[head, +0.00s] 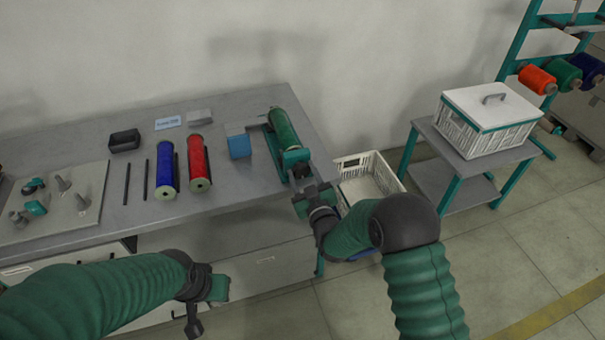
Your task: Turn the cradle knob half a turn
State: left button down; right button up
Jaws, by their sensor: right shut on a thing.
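The winding cradle (272,152) stands at the right end of the grey workbench and holds a green bobbin (284,128). Its near end has a teal block (295,157). My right gripper (303,188) is at this near end, shut on the cradle knob, which is mostly hidden by the jaws. My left gripper (194,324) hangs low in front of the bench, apart from everything; its jaws are too small and dark to read.
On the bench (235,190) are a blue bobbin (165,168), a red bobbin (198,160), two dark rods, a blue block (238,146) and a black box (124,140). A white crate (375,165) sits right of the bench. A lidded basket (485,135) stands on a side table.

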jog(key=shift+s+f, duration=0.15)
jog(key=shift+f, duration=0.35)
jog(key=o, duration=1.2)
jog(key=shift+o, duration=0.8)
jog(key=shift+r, duration=0.2)
jog(key=shift+r, duration=0.1)
jog(key=v, duration=1.6)
jog(key=shift+s+d, duration=0.15)
jog(key=shift+s, duration=0.15)
